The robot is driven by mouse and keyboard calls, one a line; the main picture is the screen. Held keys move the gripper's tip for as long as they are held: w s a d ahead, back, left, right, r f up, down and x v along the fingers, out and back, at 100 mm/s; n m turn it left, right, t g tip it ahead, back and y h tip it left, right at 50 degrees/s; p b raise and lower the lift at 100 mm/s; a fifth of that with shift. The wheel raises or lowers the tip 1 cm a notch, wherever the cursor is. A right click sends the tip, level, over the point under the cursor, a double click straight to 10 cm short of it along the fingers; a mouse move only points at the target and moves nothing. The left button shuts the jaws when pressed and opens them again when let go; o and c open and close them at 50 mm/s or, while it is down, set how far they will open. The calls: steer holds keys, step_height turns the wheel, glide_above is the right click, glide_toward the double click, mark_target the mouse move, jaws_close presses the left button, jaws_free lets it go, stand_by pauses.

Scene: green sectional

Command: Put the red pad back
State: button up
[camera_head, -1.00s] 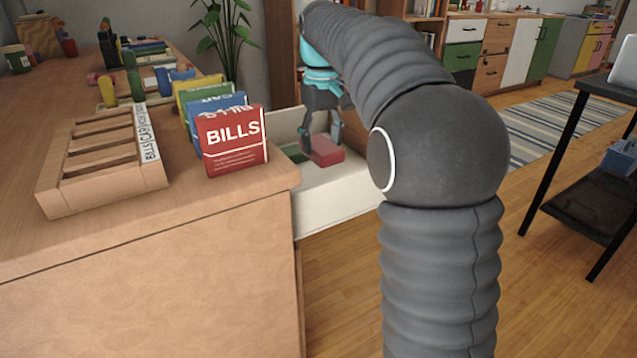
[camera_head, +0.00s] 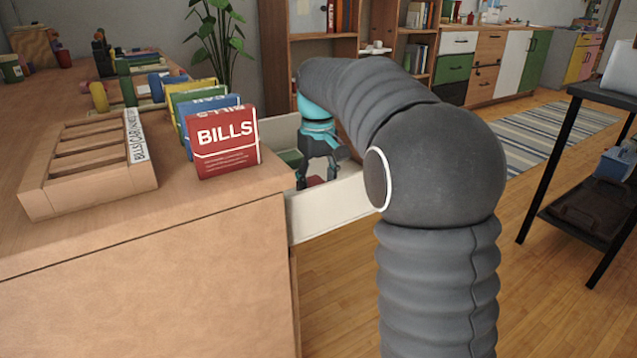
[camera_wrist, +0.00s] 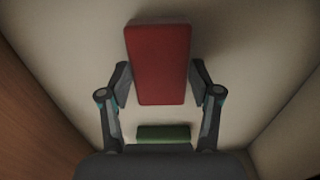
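The red pad (camera_wrist: 160,65) lies between the two fingers of my gripper (camera_wrist: 160,85) in the wrist view. The fingertips are close against its long sides, and my gripper looks shut on it. In the head view my gripper (camera_head: 317,178) reaches down into the open pale drawer (camera_head: 335,208). Only a small part of the red pad (camera_head: 316,182) shows there above the drawer's front wall. A green pad (camera_wrist: 163,133) is in the drawer, apart from the red pad; it also shows in the head view (camera_head: 290,157). Whether the red pad touches the drawer floor is unclear.
The wooden desk top beside the drawer holds a red BILLS folder (camera_head: 225,145), other coloured folders and a slotted wooden rack (camera_head: 85,190). Drawer walls close around my gripper. A black shelf stand (camera_head: 550,165) is at the right, with open floor between.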

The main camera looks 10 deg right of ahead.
steer(key=o, duration=0.3)
steer(key=shift+f, duration=0.1)
step_height(320, 180, up, 12)
steer(key=f+p, duration=0.1)
steer(key=p, duration=0.2)
steer(key=s+r+m+t, duration=0.1)
steer(key=s+r+t, duration=0.1)
steer(key=s, duration=0.7)
steer(key=s+f+m+t, duration=0.1)
steer(key=s+f, duration=0.3)
steer(key=s, duration=0.3)
steer(key=s+f+t, duration=0.1)
steer(key=s+f, duration=0.4)
steer(key=s, duration=0.2)
steer(key=s+f+m+t, duration=0.1)
steer(key=s+f, duration=0.3)
steer(key=s, duration=0.3)
steer(key=shift+s+f+m+t, duration=0.1)
steer(key=shift+f+m+t, duration=0.2)
steer(key=shift+f, duration=0.05)
